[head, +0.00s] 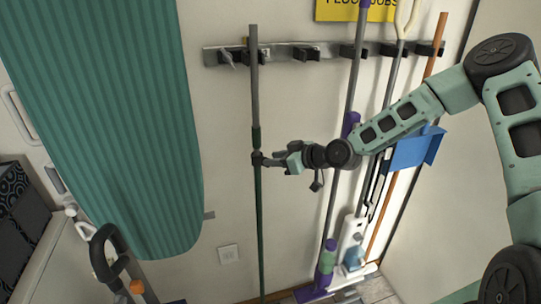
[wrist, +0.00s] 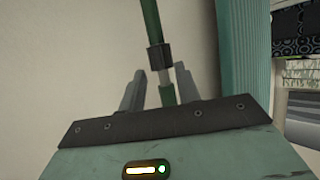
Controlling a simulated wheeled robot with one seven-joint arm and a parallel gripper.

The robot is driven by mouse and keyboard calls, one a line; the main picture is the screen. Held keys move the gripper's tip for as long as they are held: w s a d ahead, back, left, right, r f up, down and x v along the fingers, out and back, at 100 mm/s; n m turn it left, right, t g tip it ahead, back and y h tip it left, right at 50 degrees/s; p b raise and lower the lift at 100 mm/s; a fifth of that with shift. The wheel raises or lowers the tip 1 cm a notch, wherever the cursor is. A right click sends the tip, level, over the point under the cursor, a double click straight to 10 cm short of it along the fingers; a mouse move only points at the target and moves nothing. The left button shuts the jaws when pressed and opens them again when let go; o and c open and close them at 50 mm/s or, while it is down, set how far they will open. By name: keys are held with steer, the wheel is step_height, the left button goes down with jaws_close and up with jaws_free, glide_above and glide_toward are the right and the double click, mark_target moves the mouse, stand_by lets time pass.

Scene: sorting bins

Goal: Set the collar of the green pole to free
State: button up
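The green pole (head: 259,215) hangs upright against the wall, with a grey upper part and a green lower part. A dark collar (head: 257,158) sits partway along it, just below a short dark green sleeve (head: 256,137). My gripper (head: 264,160) reaches in from the right at the collar's height. In the wrist view the dark collar (wrist: 159,57) lies just beyond my fingertips (wrist: 160,73), with a short grey stretch and green pole beside it. The fingers stand apart, one on each side of the pole. I cannot tell whether either touches it.
A wall rail (head: 330,50) with dark clips holds the pole tops. A purple mop, a blue dustpan (head: 412,150) and an orange pole (head: 436,45) hang to the right. A teal ironing board (head: 110,110) stands to the left. A wall switch (head: 228,254) is below.

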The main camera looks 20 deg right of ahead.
mark_target(261, 160)
steer(key=shift+x, duration=1.1)
jaws_close()
